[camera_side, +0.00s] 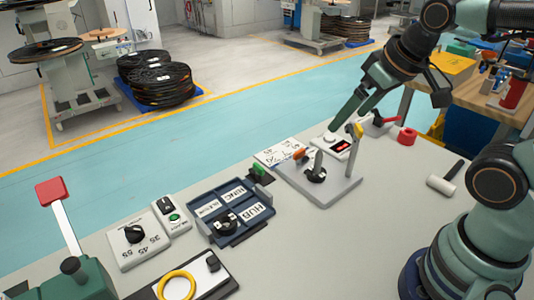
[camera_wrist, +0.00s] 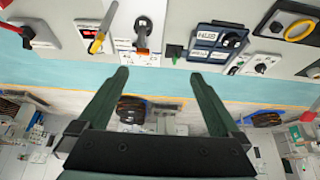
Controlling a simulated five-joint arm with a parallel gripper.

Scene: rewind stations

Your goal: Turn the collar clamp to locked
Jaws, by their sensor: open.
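The collar clamp appears to be the black collar (camera_side: 316,175) around a short grey post on a light grey base plate (camera_side: 337,192). An orange lever (camera_side: 300,153) sticks out from it toward a white printed card (camera_side: 272,156). In the wrist view the orange lever (camera_wrist: 141,41) points down the picture, toward the card (camera_wrist: 138,59) with small marks. I cannot read which mark it points at. My gripper (camera_wrist: 158,73) is open and empty, its two fingers wide apart. It is above the bench's far side and touches nothing that I can see.
A yellow-tipped lever (camera_side: 356,130) stands close beside the plate, near a panel with a red display (camera_side: 338,146). A navy tray (camera_side: 207,211) and green-tabbed block (camera_side: 258,168) sit left. The front right bench is mostly clear.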

